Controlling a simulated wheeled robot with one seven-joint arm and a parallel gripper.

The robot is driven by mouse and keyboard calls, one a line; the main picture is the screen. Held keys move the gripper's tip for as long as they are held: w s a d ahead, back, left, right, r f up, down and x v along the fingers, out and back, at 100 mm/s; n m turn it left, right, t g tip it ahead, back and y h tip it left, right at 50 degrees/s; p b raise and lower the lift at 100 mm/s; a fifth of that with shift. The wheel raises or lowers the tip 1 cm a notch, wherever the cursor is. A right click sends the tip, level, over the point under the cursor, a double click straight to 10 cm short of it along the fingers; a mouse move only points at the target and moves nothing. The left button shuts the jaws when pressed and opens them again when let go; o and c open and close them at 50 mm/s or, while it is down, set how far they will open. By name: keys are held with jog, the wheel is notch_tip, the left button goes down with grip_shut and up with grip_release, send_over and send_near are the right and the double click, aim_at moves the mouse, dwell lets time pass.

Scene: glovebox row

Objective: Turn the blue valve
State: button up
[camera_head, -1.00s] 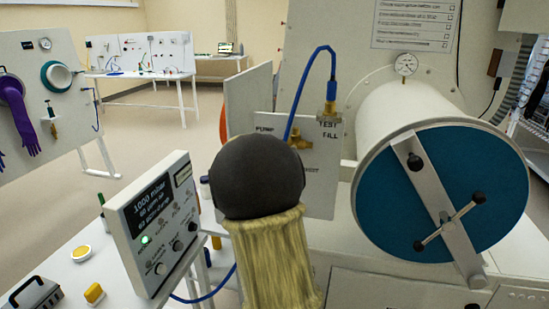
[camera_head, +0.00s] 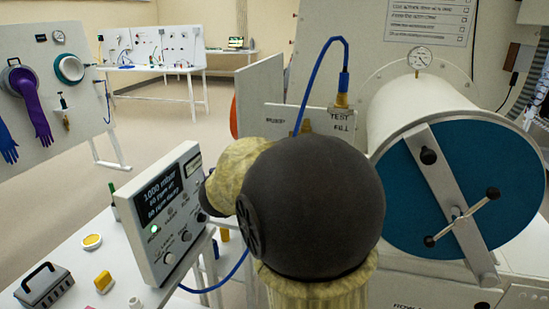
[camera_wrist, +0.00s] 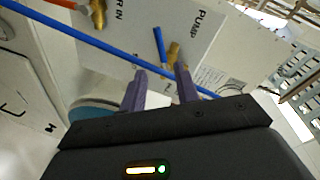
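In the wrist view a short blue lever (camera_wrist: 159,44), which looks like the handle of the blue valve, stands beside a brass fitting (camera_wrist: 173,54) on the white panel (camera_wrist: 205,35) by the word "PUMP". My gripper (camera_wrist: 161,76) has two purple fingers, apart and empty. Its fingertips point at the panel, just below the lever and fitting in the picture; I see no contact. In the head view my dark arm joint hides my gripper and the blue lever.
A blue hose (camera_wrist: 100,45) crosses the wrist view close to the fingers. Another brass fitting (camera_wrist: 97,14) with an orange-red part is at upper left. The head view shows a control box (camera_head: 160,212) left of my arm and a large chamber with a teal door (camera_head: 400,205) at right.

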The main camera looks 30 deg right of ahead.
jog(key=v, duration=0.4)
jog(key=shift+c, duration=0.4)
jog(key=c, duration=0.3)
jog(key=w+a+f+n+t+y, duration=0.1)
jog(key=a+n+y, duration=0.1)
jog(key=w+a+f+n+t+y, duration=0.1)
jog(key=a+f+n+y, duration=0.1)
jog(key=n, duration=0.1)
jog(key=w+a+f+n+t+y, duration=0.1)
jog(key=a+f+n+y, duration=0.1)
jog(key=shift+w+a+f+n, duration=0.1)
jog(key=shift+w+a+n, duration=0.1)
jog(key=shift+w+n, duration=0.15)
grip_shut()
jog(key=s+a+f+n+g+y, duration=0.2)
jog(key=s+a+f+n+y, duration=0.15)
jog(key=a+f+n, duration=0.2)
jog(key=s+a+f+n+g+y, duration=0.25)
jog(key=a+f+n+y, duration=0.2)
jog(key=f, duration=0.25)
jog(key=s+f+n+g, duration=0.5)
jog(key=s+f, duration=0.1)
jog(key=s, duration=0.6)
jog(key=shift+f+h, duration=0.35)
jog(key=shift+h, duration=0.05)
